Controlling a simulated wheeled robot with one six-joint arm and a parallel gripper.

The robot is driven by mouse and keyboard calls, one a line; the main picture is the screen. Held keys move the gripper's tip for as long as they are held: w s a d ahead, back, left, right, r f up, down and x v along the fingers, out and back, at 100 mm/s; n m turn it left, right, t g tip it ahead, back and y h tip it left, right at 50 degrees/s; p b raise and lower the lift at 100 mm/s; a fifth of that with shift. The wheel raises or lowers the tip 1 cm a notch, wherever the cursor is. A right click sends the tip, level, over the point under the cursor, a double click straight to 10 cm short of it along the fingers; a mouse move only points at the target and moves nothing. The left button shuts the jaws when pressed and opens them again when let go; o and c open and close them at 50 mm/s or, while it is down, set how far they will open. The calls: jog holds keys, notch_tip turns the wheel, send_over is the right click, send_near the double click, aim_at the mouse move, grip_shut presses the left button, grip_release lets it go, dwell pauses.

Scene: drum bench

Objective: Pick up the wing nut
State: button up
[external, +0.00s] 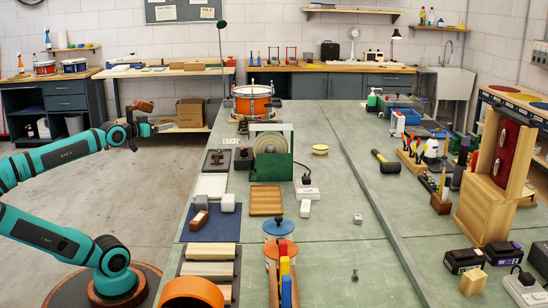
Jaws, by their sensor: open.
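A small dark metal piece (354,275), perhaps the wing nut, lies on the near part of the green bench top (330,255). It is too small here for me to make out wings. A small grey block-like piece (357,218) lies farther back on the same bench. My gripper (172,127) is at the left, raised over the floor beyond the bench's left edge. It is open, and no object shows between its fingers. It is far from both small pieces.
An orange drum (252,101) stands at the bench's far end. A green-framed wheel (271,150), a blue-lidded can (279,228) and upright coloured pieces (284,268) stand along the left side. A black mallet (385,161) lies farther right. The bench around the small pieces is clear.

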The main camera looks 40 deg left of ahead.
jog(key=c, duration=1)
jog(key=shift+o, duration=0.2)
